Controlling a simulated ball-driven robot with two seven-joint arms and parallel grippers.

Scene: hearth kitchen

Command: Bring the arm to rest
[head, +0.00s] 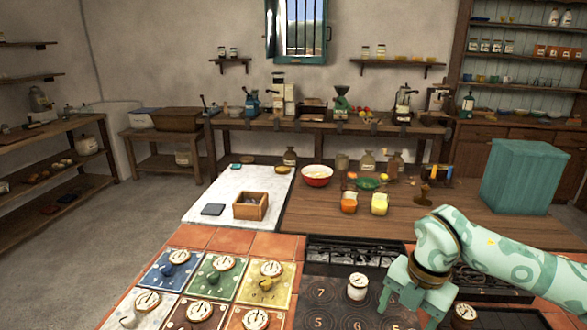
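My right arm, pale green with darker patterns, comes in from the right in the head view. Its gripper (408,307) points down over the dark numbered cooktop (325,265). Its two fingers are spread apart, and I see nothing held between them. A small white pot with a dial lid (357,287) stands on the cooktop to the left of the gripper, apart from it. Another dial-topped pot (465,314) is just right of the gripper, partly cut off by the frame bottom. My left gripper is not in view.
Behind are a white slab (225,207) with a wooden box (250,206), a red-rimmed bowl (317,176), orange and yellow jars (379,204), and a large teal box (523,177). The wooden counter's middle is mostly clear.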

